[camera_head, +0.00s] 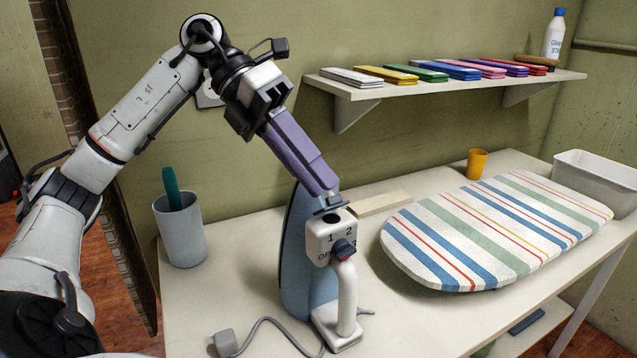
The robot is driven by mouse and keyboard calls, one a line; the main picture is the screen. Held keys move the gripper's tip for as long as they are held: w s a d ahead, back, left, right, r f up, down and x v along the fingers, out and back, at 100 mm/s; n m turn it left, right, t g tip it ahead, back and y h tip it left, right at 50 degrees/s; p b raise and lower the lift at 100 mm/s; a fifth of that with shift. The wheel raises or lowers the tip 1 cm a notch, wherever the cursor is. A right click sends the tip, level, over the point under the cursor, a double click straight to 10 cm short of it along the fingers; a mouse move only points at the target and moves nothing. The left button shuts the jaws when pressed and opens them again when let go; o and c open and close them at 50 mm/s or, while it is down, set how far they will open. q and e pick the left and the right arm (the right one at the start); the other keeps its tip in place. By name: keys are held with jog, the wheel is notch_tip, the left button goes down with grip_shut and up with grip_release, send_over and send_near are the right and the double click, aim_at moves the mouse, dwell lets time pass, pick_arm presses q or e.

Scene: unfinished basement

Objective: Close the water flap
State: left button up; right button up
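A blue and white iron (309,262) stands upright on its heel on the table, its white handle and numbered dial facing me. A small grey water flap (330,207) is at the top of its white head and looks raised, with a dark opening just below it. My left gripper (329,190) comes down from the upper left. Its long purple fingers lie together, with no object visible between them. The fingertips are right at the flap, touching or nearly touching it; I cannot tell which. They hide part of the flap. My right gripper is out of view.
The iron's cord and plug (226,343) lie in front of it. A grey cup (181,232) stands at left. A striped ironing board (495,232), orange cup (477,163) and white bin (597,180) are at right. A wall shelf (450,83) holds folded cloths and a bottle.

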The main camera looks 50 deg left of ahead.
pick_arm(q)
jog(key=shift+w+d+f, duration=0.15)
jog(key=shift+d+f, duration=0.25)
jog(key=shift+f, duration=0.05)
grip_shut()
jog(key=shift+d, duration=0.1)
